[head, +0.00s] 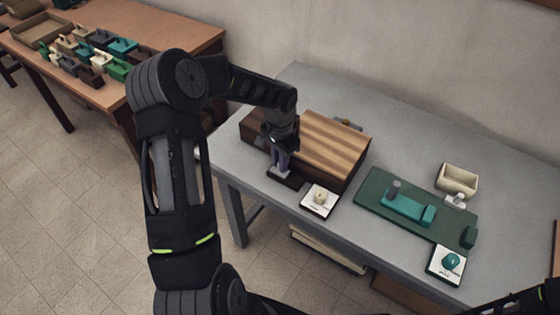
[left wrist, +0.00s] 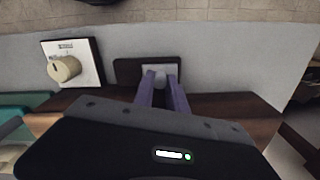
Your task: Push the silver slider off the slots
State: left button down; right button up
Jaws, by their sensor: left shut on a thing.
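A dark plate (head: 290,180) lies at the front of the wooden box (head: 335,145); it also shows in the left wrist view (left wrist: 128,70). A silver slider (left wrist: 160,78) with a small grey knob sits on this plate. My left gripper (head: 279,168) reaches down from above. In the left wrist view its two purple-grey fingers (left wrist: 161,88) close on the slider's knob. The slots cannot be made out; the slider and fingers cover part of the plate. Only a dark part of my right arm shows at the bottom right of the head view, without its gripper.
A white plate with a cream knob (head: 320,199) lies right beside the dark plate. A green board (head: 370,195) with teal parts, a cream bin (head: 457,180) and a teal-knob plate (head: 446,264) are farther right on the grey table (head: 400,140). A brown table (head: 150,35) stands at left.

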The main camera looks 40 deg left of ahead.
aim_at(295, 180)
pick_arm(q)
jog(key=d+b, duration=0.3)
jog(key=d, duration=0.2)
jog(key=shift+w+d+f, duration=0.1)
jog(key=shift+d, duration=0.2)
jog(key=c, duration=1.3)
grip_release()
jog(key=shift+c, duration=0.2)
jog(key=shift+r, duration=0.7)
notch_tip(295, 180, up, 7)
jog(key=shift+f+b, duration=0.2)
jog(key=shift+b, duration=0.15)
